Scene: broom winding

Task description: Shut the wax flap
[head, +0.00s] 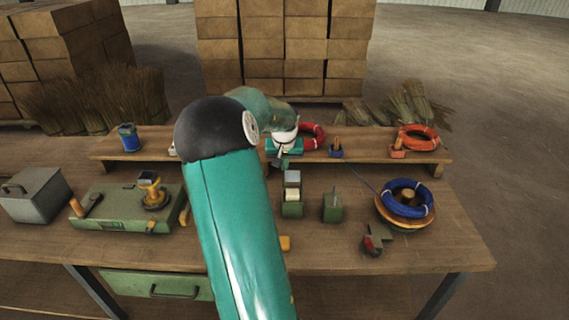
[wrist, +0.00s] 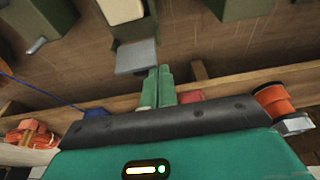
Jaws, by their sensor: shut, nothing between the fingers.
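The wax box is a small green box (head: 292,209) on the bench with a cream wax block (head: 292,195) in it. Its grey flap (head: 292,177) stands up at the back, open, with the wax uncovered. In the wrist view the flap (wrist: 136,57) sticks out from the box, and the wax (wrist: 121,10) shows at the top edge. My gripper (wrist: 159,73) is shut and empty, its fingertips right beside the flap's edge; I cannot tell whether they touch. In the head view my gripper (head: 281,161) is behind the flap, partly hidden.
A second green box (head: 332,207) stands close to the right. A blue coil (head: 407,198) sits on a round stand farther right. A raised shelf (head: 360,148) with red and orange coils runs behind. A green machine (head: 127,207) stands left.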

